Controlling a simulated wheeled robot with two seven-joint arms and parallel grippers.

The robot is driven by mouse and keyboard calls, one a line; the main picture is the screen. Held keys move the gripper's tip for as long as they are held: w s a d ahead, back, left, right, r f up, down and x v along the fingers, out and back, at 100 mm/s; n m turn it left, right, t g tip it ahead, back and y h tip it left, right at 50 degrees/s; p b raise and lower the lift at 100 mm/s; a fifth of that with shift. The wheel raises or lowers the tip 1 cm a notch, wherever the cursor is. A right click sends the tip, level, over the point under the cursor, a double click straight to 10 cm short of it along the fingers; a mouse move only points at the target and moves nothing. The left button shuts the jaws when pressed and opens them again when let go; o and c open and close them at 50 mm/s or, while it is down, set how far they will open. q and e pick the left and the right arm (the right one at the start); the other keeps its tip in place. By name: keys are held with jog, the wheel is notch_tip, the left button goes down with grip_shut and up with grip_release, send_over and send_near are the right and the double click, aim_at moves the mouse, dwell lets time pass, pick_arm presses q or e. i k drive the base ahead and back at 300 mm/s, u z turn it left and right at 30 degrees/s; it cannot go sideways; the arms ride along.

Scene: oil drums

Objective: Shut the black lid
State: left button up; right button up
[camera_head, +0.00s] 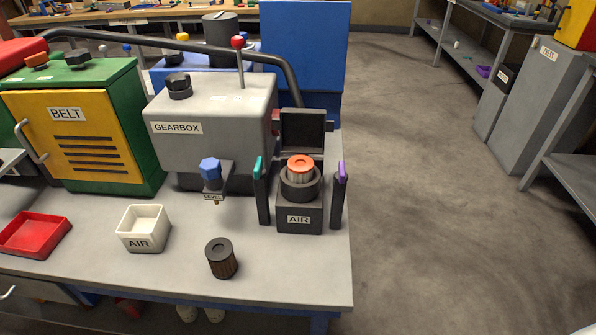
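The black lid (303,131) stands open and upright at the back of the black air housing (299,217), which is labelled AIR. An orange-topped filter (300,166) sits in the round collar of the housing. A dark upright clip with a teal tip (259,170) stands at the housing's left side. Another with a purple tip (341,172) stands at its right side. Both clips look swung up, apart from the lid. Neither of my grippers is in view.
The grey gearbox (208,137) with a red-knobbed lever is left of the lid. A blue-knobbed level tap (211,172) is close to the left clip. A dark used-looking filter (221,258), a white AIR bin (142,228) and a red tray (35,235) stand on the bench.

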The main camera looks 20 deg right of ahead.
aim_at(303, 130)
jog(key=k, duration=1)
jog(key=z, duration=1.55)
jog(key=i, duration=4.15)
jog(key=u, duration=4.1)
jog(key=i, duration=0.55)
jog(key=u, duration=0.1)
